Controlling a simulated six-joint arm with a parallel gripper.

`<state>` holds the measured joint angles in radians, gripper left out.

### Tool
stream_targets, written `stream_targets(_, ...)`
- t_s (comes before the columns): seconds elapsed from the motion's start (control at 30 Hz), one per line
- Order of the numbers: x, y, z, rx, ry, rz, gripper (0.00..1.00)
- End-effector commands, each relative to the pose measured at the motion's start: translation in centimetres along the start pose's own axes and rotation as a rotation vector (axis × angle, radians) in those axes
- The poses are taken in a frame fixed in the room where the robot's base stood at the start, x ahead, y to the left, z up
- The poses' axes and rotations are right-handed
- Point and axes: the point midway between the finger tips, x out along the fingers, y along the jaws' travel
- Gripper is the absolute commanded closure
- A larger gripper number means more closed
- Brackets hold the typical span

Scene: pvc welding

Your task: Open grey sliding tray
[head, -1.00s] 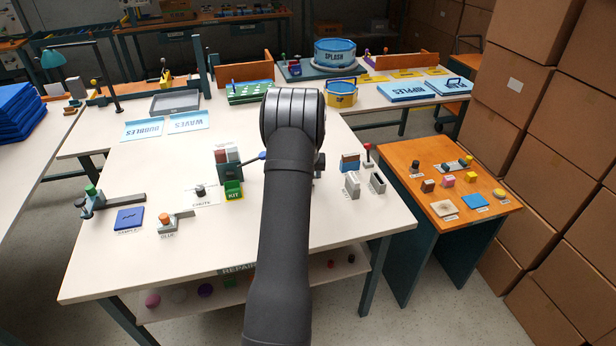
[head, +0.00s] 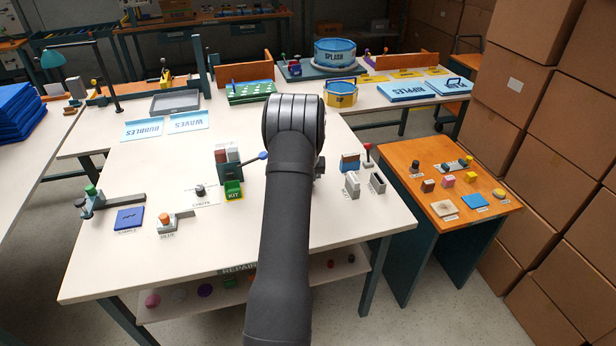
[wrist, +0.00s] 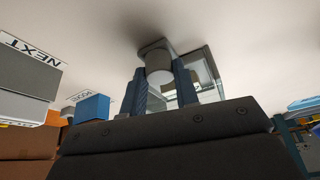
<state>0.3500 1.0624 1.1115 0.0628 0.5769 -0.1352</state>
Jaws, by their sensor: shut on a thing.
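In the wrist view, my gripper (wrist: 160,88) is shut on a round grey knob (wrist: 158,66). The knob stands on a grey base plate. Right behind the fingers is a box-like part with clear walls and a grey rim (wrist: 208,72); I cannot tell whether this is the sliding tray or how far out it is. In the head view, my arm hides the gripper and whatever it holds. A shallow grey tray (head: 175,103) lies at the back left, apart from my arm.
An orange side table (head: 450,190) stands at right.

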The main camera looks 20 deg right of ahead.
Motion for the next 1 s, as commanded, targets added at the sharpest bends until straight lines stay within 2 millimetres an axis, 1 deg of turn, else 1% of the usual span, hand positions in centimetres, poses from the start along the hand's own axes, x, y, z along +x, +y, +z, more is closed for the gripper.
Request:
stream_targets(0.13, -0.7, 0.4, 1.5, 0.002, -0.002, -0.001, 1.00)
stream_targets(0.4, -2.5, 1.8, 6.0, 0.003, -0.002, -0.001, 1.00)
stream_targets(0.5, -3.0, 2.0, 7.1, 0.001, -0.001, 0.000, 1.00)
stream_targets(0.63, -3.2, 2.2, 7.8, 0.001, -0.001, 0.000, 1.00)
stream_targets(0.93, -3.2, 2.2, 7.8, 0.000, -0.001, 0.000, 1.00)
stream_targets(0.97, -3.2, 2.2, 7.8, 0.001, -0.001, 0.000, 0.66)
stream_targets(1.0, -3.2, 2.2, 7.8, 0.000, -0.001, 0.000, 0.58)
